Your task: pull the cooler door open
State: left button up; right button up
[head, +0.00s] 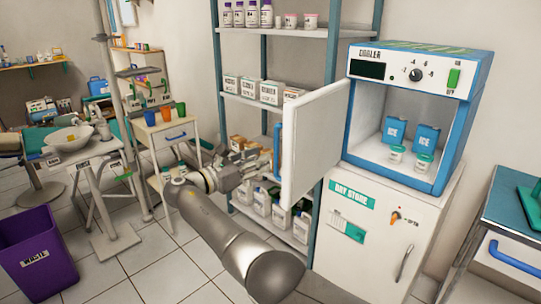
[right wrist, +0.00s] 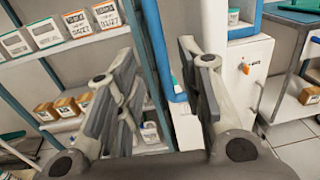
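The cooler (head: 478,95) is a white and blue box on top of a white cabinet. Its white door (head: 314,145) stands wide open, swung out to the left, so the inside shows. A blue upright handle (head: 278,152) is on the door's left side. My right gripper (head: 262,163) is at the lower part of this handle. In the right wrist view its two fingers (right wrist: 160,62) are spread apart, with the blue handle (right wrist: 155,38) seen between them. I cannot tell whether a finger touches it. My left gripper is not in view.
Two blue ice packs (head: 396,130) and white jars with green lids stand inside the cooler. The dry store cabinet (head: 375,235) is below. Shelves (head: 262,104) with boxes and bottles stand behind the door. A blue-topped cart (head: 500,215) is at the right, a purple waste bin (head: 40,250) at the left.

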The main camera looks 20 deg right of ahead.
jog(key=v, duration=0.4)
jog(key=shift+s+a, duration=0.1)
jog(key=shift+a, duration=0.1)
